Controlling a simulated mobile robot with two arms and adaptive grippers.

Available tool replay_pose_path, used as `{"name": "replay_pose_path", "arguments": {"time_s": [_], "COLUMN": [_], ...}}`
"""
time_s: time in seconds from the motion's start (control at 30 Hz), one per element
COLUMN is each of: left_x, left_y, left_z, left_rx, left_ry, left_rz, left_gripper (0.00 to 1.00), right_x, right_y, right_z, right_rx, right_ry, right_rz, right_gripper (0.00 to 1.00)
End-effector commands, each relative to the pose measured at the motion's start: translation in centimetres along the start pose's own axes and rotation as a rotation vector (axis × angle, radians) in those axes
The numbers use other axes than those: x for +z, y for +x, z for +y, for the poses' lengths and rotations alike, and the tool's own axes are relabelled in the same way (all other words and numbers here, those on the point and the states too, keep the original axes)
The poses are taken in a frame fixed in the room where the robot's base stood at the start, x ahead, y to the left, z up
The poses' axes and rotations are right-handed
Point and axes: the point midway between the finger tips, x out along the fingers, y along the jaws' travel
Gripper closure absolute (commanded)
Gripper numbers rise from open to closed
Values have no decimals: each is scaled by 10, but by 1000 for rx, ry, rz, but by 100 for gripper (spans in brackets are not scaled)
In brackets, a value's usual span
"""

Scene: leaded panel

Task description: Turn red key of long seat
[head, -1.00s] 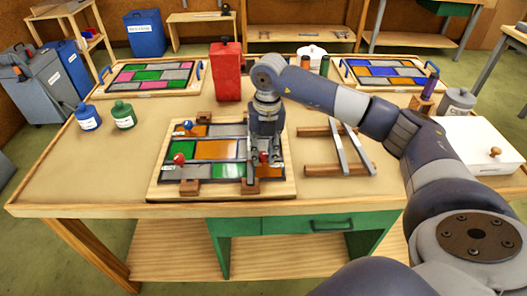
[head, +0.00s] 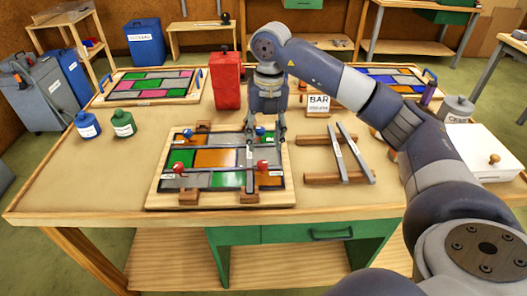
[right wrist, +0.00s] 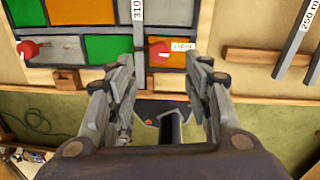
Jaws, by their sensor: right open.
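The leaded panel (head: 160,201) lies on the table, with green, orange and grey panes in a wooden frame. A long grey bar (head: 250,155) lies along its right part; the right wrist view shows "310" on the bar (right wrist: 138,12). One red key (head: 263,165) is beside the bar's near part; it also shows in the right wrist view (right wrist: 158,52), with a small unreadable label. Another red key (head: 178,167) is at the panel's left. My right gripper (head: 266,136) is open and empty above the panel's far right part.
Two loose bars (head: 345,150) rest on a wooden rack right of the panel. A red canister (head: 227,80) and a "BAR" sign (head: 318,103) stand behind. The table's front left is clear.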

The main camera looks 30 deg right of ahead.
Motion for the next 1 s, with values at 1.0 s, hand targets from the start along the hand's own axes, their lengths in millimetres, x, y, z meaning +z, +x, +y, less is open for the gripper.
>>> {"name": "replay_pose_path", "arguments": {"time_s": [1.0], "left_x": [-6], "left_y": [0], "left_z": [0], "left_rx": [0], "left_ry": [0], "left_rz": [8], "left_gripper": [67], "right_x": [0], "right_y": [-36], "right_z": [0], "right_rx": [-1], "right_ry": [0], "right_rz": [1], "right_gripper": [54]}}
